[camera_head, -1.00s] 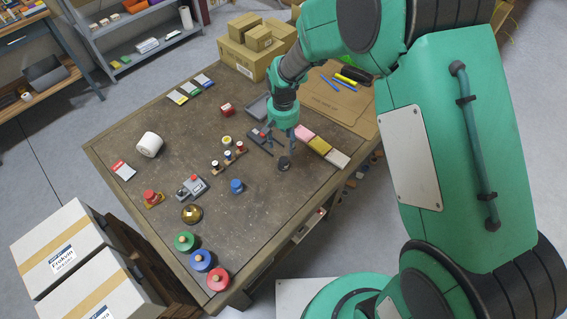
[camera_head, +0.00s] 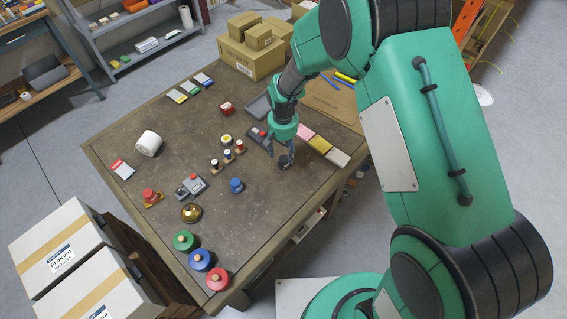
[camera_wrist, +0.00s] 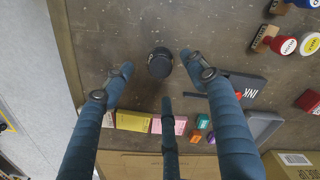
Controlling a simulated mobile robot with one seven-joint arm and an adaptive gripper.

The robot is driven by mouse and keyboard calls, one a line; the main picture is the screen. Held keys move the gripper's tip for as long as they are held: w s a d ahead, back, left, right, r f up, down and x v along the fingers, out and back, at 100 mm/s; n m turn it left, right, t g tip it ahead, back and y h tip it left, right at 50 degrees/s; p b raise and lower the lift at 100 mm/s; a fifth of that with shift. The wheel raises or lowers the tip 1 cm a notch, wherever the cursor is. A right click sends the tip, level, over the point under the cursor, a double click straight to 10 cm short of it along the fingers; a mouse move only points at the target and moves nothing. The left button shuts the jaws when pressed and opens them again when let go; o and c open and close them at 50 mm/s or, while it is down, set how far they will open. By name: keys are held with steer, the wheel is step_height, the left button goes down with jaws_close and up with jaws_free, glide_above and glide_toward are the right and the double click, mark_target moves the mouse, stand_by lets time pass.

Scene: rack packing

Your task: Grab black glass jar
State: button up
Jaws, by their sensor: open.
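The black glass jar (camera_wrist: 160,62) stands on the tabletop and shows from above in the wrist view, a little beyond and between the fingertips. It also shows as a small dark round thing in the head view (camera_head: 284,163), partly covered by the fingers. My gripper (camera_wrist: 158,80) is open, with blue fingers spread on both sides of the line to the jar; another finger lies in the middle below the jar. In the head view my gripper (camera_head: 281,153) hangs low over the table right at the jar. No finger visibly closes on it.
Pink, yellow and white pads (camera_head: 320,145) lie close to the jar. Stamps, a blue knob (camera_head: 236,185) and cardboard boxes (camera_head: 250,55) stand on the table (camera_head: 150,105). The table edge is near.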

mark_target(283, 158)
steer(key=shift+f, duration=1)
steer(key=shift+w+f+b, duration=0.15)
steer(key=shift+f+b, duration=0.45)
steer(key=shift+f, duration=2)
steer(key=c, duration=1.3)
steer(key=shift+r, duration=0.2)
steer(key=shift+r, duration=0.6)
step_height(283, 158, up, 2)
steer(key=shift+r+p, duration=0.2)
steer(key=shift+p, duration=0.25)
steer(key=s+d, duration=0.1)
steer(key=s, duration=0.4)
steer(key=s+d+p, duration=0.1)
steer(key=s+d, duration=0.1)
steer(key=s, duration=0.3)
steer(key=s+d+r, duration=0.1)
steer(key=s, duration=0.4)
steer(key=shift+s+d+p, duration=0.2)
steer(key=shift+d+p, duration=0.1)
